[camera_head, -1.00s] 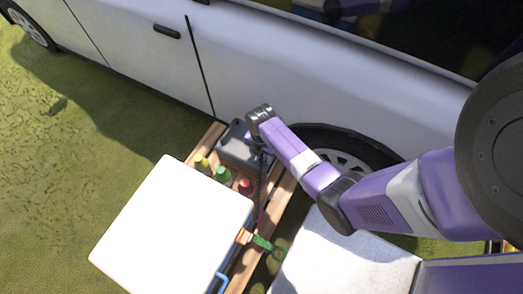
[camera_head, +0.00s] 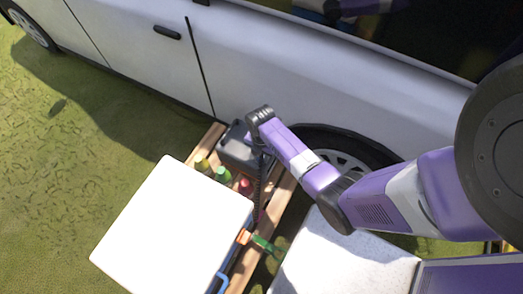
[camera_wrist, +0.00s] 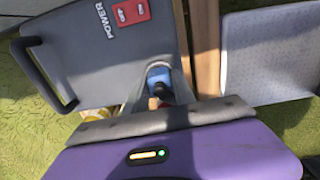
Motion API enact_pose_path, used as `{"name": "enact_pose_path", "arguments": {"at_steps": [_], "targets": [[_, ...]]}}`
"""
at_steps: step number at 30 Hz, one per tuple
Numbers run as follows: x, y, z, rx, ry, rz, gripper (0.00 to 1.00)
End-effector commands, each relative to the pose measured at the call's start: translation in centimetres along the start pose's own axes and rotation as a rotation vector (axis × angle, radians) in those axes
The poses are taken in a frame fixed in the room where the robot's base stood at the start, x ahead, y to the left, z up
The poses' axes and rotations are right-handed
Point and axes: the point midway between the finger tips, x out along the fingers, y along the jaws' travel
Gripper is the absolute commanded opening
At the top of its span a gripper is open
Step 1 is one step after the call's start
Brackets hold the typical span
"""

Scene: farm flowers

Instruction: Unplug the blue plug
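The blue plug (camera_wrist: 158,78) shows in the wrist view at the lower right edge of a dark grey power box (camera_wrist: 100,50) with a red switch and the word POWER. My gripper (camera_wrist: 158,98) is right at the plug, with grey finger parts on both sides of it. Part of the plug is hidden by the gripper, and I cannot tell whether the fingers touch it. In the head view the power box (camera_head: 236,150) stands by the car, partly behind my wrist; the plug and fingertips are hidden there.
A wooden bench (camera_head: 212,137) holds the box and several small bottles (camera_head: 222,174). A large white panel (camera_head: 170,225) covers the lower left. A pale speckled surface (camera_head: 340,262) lies at the right. The white car (camera_head: 290,65) stands close behind. Grass is open at the left.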

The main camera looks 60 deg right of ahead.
Motion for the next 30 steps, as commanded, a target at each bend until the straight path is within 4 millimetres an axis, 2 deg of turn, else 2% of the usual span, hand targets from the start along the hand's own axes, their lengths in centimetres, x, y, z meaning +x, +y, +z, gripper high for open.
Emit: {"name": "enact_pose_path", "arguments": {"at_steps": [10, 30], "targets": [[-0.2, 0.0, 0.0, 0.0, 0.0, 0.0, 0.0], [-2.5, 0.0, 0.0, 0.0, 0.0, 0.0, 0.0]]}}
